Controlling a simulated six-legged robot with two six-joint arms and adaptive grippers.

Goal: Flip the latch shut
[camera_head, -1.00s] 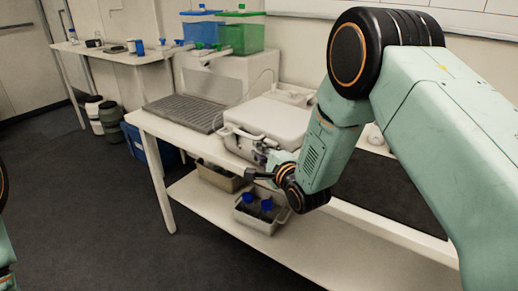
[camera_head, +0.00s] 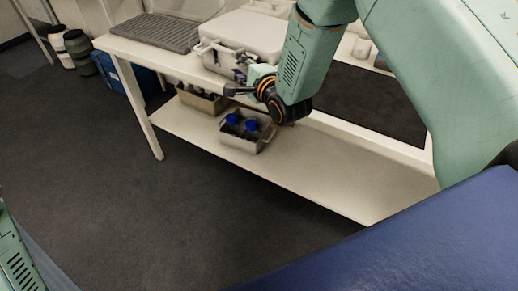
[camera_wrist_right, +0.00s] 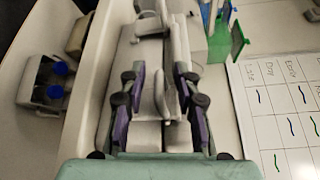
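A white hard case (camera_head: 246,31) stands shut on the bench in the head view, its front facing the near edge. My left gripper is out of view.
The white bench (camera_head: 123,48) also carries a grey ribbed mat (camera_head: 153,30). Its lower shelf (camera_head: 323,178) holds a grey bin (camera_head: 246,142) with blue-capped bottles and a beige bin (camera_head: 203,103). Green and blue containers stand beyond the case. A written chart (camera_wrist_right: 282,120) lies right.

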